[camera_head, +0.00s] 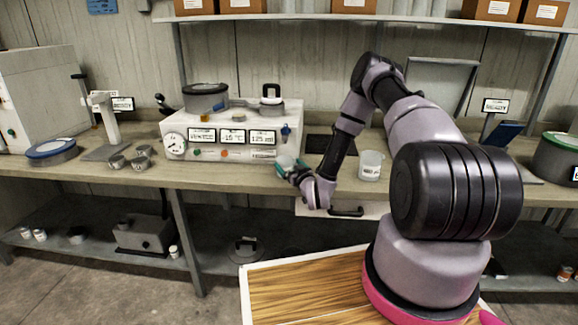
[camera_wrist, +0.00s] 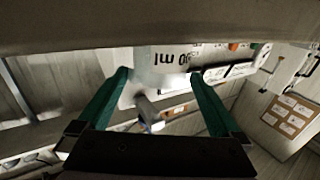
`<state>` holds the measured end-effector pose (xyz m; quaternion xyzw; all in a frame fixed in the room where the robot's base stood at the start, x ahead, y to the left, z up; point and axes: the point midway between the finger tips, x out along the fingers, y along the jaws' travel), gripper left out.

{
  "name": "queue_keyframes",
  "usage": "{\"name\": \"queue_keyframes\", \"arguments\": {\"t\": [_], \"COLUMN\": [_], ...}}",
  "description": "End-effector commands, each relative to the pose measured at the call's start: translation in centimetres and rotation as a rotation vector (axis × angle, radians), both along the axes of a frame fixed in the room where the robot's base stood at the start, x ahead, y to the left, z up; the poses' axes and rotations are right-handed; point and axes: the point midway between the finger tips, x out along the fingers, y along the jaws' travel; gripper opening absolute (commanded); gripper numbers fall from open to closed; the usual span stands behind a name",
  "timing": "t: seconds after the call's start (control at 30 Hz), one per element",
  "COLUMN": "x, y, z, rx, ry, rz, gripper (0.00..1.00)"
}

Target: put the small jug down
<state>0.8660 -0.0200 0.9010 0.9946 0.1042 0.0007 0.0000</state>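The small jug (camera_wrist: 163,57) is pale and translucent, with dark "ml" lettering that shows upside down in the wrist view. It sits between the two green fingers of my gripper (camera_wrist: 160,76), which meet its sides. In the head view my gripper (camera_head: 292,170) is at the bench's front edge, just right of the white instrument box. The jug (camera_head: 285,160) shows there only as a small pale shape, partly hidden by the fingers. I cannot tell whether its base touches the bench (camera_head: 225,176).
A larger white jug (camera_head: 370,165) stands on the bench to the right of my gripper. The white instrument box (camera_head: 230,132) is close behind and left. Small metal cups (camera_head: 140,155) stand further left. A drawer with a dark handle (camera_head: 346,211) is below the bench edge.

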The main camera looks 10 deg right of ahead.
Motion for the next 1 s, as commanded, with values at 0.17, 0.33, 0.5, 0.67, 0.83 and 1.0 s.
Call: {"name": "queue_keyframes", "arguments": {"t": [0.17,0.33,0.5,0.67,0.83,1.0], "x": [0.0,-2.0,-5.7,-8.8,-11.0,-11.8], "y": [0.0,-0.6,-1.3,-2.0,-2.3,-2.5], "z": [0.3,0.1,0.1,0.1,0.2,0.2], "rx": [-0.001,0.000,0.003,0.002,0.001,0.000], "ry": [-0.001,0.004,0.006,0.005,0.003,0.001], "rz": [0.001,-0.002,-0.003,-0.003,0.000,0.000], "gripper": [1.00,1.00,1.00,1.00,1.00,1.00]}}
